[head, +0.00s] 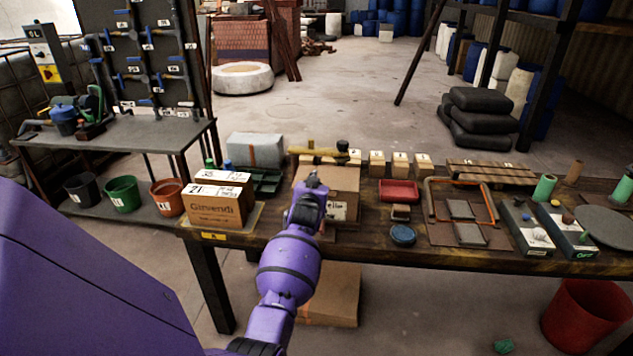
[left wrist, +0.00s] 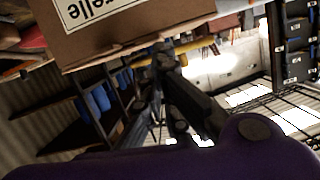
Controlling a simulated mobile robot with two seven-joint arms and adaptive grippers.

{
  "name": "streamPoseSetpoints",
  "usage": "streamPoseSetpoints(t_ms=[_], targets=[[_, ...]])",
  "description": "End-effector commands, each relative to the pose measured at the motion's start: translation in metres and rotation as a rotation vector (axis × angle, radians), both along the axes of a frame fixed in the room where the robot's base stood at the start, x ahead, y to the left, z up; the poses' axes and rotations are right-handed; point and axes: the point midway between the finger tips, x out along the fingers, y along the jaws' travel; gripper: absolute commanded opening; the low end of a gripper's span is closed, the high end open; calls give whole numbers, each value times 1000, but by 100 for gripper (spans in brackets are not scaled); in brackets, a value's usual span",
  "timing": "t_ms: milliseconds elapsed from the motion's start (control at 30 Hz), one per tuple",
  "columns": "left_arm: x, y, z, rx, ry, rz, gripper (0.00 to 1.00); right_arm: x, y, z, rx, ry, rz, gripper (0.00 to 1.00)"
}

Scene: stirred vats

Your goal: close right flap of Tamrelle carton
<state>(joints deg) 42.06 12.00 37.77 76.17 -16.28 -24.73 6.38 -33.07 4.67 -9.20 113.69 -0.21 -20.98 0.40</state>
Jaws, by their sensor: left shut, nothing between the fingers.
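The Tamrelle carton (head: 345,182) stands on the wooden table, partly hidden behind my left gripper and forearm. Only the end of its label shows in the head view. In the left wrist view the carton's labelled face (left wrist: 140,25) fills the top, tilted. My left gripper (head: 312,180) is shut and empty in front of the carton, near its upper left part. It also shows in the left wrist view (left wrist: 163,60), just below the carton's edge. I cannot tell whether it touches the carton. My right gripper is not in view.
The Ginvendi carton (head: 218,205) stands left of my arm. A yellow-handled tool (head: 318,151) lies behind the carton. A red tray (head: 398,191) and a blue round tin (head: 403,235) are to the right. Another carton (head: 335,295) is below the table.

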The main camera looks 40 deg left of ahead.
Motion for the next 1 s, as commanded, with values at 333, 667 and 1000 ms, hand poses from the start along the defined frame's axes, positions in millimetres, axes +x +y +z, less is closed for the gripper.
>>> streamPoseSetpoints(t_ms=[333, 667, 1000], targets=[[0, 1, -1, 1, 1, 1, 0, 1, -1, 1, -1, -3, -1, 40], [1, 2, 12, 2, -3, 0, 0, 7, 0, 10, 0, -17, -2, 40], [-29, -15, 50, 1, -3, -4, 0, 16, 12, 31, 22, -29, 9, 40]])
